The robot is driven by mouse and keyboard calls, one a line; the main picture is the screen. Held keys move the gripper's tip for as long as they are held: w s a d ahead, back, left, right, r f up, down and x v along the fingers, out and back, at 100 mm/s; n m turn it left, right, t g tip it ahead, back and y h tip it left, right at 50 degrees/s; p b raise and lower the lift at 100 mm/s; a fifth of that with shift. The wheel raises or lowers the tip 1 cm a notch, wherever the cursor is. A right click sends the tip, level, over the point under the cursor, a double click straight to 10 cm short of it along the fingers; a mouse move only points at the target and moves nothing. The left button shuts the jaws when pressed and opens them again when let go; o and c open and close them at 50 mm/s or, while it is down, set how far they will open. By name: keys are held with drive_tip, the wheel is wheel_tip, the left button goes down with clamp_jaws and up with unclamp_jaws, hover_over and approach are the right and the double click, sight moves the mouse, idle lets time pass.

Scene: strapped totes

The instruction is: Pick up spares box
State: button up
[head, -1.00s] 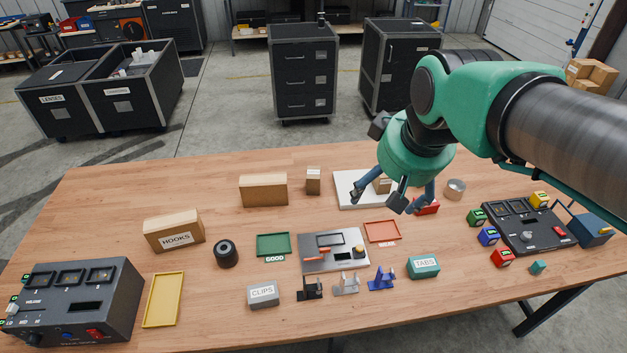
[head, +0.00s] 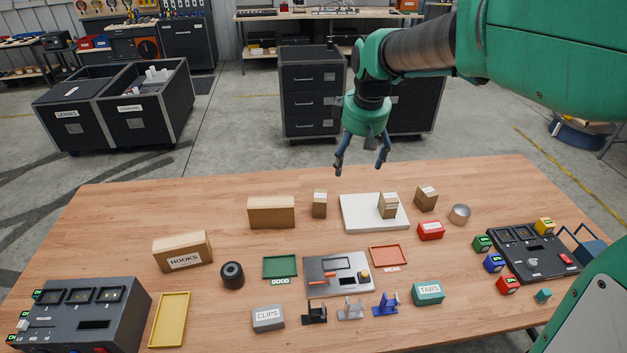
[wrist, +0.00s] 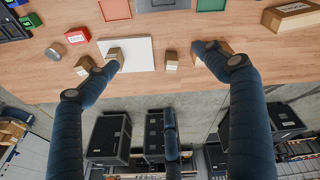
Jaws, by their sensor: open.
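No label reading "spares" is legible, so I cannot tell which box is the spares box. Several plain cardboard boxes stand toward the table's far side: a wide box (head: 271,213), a small upright box (head: 319,204), a box (head: 388,206) on the white board (head: 353,213), and a box (head: 426,199) right of the board. A small red box (head: 431,231) has a label too small to read. My gripper (head: 360,167) is open and empty, above the table's far edge, apart from all boxes. In the wrist view its fingers partly hide some boxes.
Labelled boxes read HOOKS (head: 182,251), CLIPS (head: 268,318) and TABS (head: 428,293). A round tin (head: 460,214) stands right of the boxes. Green (head: 280,266) and red (head: 388,256) trays flank a grey fixture (head: 337,275). Bare wood lies along the far edge.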

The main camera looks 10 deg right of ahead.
drive_tip(key=w+a+f+n+p, duration=0.1)
drive_tip(key=w+f+n, duration=0.1)
drive_tip(key=w+f, duration=0.5)
drive_tip(key=n+g+p, duration=0.3)
drive_tip(key=n+p, duration=0.1)
drive_tip(key=n, duration=0.2)
hover_over(320, 196)
wheel_tip(320, 196, down, 24)
drive_tip(key=shift+d+r, duration=0.1)
drive_tip(key=shift+w+f, duration=0.1)
drive_tip(key=shift+f, duration=0.25)
drive_tip(key=shift+f, duration=4.25)
drive_tip(key=shift+f, duration=0.1)
drive_tip(key=shift+w+f+p, duration=0.1)
drive_tip(key=shift+f+p, duration=0.2)
drive_tip(key=shift+f, duration=2.25)
